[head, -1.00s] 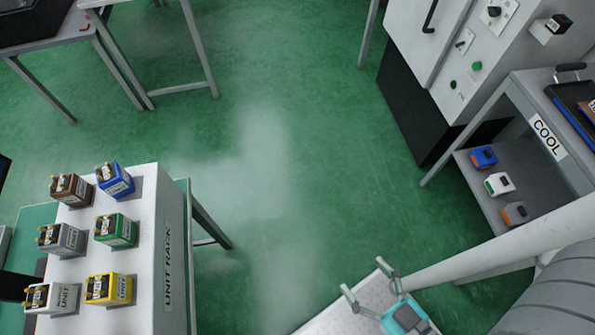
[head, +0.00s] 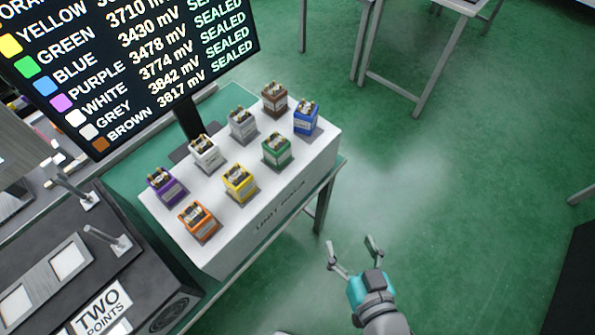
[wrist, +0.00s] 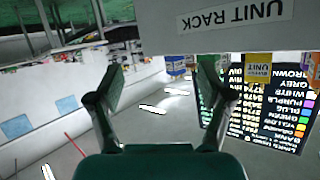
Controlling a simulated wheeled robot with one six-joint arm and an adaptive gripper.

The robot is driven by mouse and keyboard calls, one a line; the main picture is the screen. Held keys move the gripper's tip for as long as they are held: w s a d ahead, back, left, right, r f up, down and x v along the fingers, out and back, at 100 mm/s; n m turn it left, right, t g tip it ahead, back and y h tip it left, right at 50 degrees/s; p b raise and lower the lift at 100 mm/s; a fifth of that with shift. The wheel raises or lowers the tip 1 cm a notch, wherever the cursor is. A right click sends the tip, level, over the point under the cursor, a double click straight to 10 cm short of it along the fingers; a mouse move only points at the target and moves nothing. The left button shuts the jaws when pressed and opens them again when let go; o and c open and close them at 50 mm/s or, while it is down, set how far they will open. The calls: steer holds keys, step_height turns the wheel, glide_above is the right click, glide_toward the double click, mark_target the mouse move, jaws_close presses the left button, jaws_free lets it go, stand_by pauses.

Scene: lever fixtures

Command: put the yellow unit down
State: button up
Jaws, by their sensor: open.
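The yellow unit (head: 239,183) sits upright on the white unit rack (head: 213,254), in the row nearer my gripper, between the orange unit (head: 199,221) and the green unit (head: 277,149). My gripper (head: 351,246) is open and empty, in the air to the right of the rack and apart from it. In the wrist view my gripper's fingers (wrist: 160,95) are spread with nothing between them. The rack's labelled side (wrist: 245,20) shows upside down at the top there, with a yellow unit (wrist: 258,70) partly visible below it.
Purple (head: 167,184), white (head: 205,152), grey (head: 243,123), brown (head: 275,98) and blue (head: 306,117) units also stand on the rack. A screen (head: 130,60) lists voltages behind it. A "TWO POINTS" fixture (head: 102,305) stands at lower left. The green floor (head: 450,200) at right is clear.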

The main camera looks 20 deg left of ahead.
steer(key=w+a+r+n+g+y, duration=0.25)
steer(key=a+r, duration=0.25)
steer(key=a, duration=0.3)
steer(key=n+g+y, duration=0.3)
steer(key=n+g, duration=0.1)
steer(key=n, duration=0.2)
glide_toward(242, 179)
steer(key=a, duration=0.2)
steer(key=shift+w+d+f+x, duration=0.1)
steer(key=shift+x, duration=1.55)
steer(key=shift+w+d+f+x, duration=0.1)
steer(key=shift+f+x, duration=0.05)
steer(key=shift+x, duration=1.55)
steer(key=shift+w+d+f+x, duration=0.1)
steer(key=shift+x, duration=1.55)
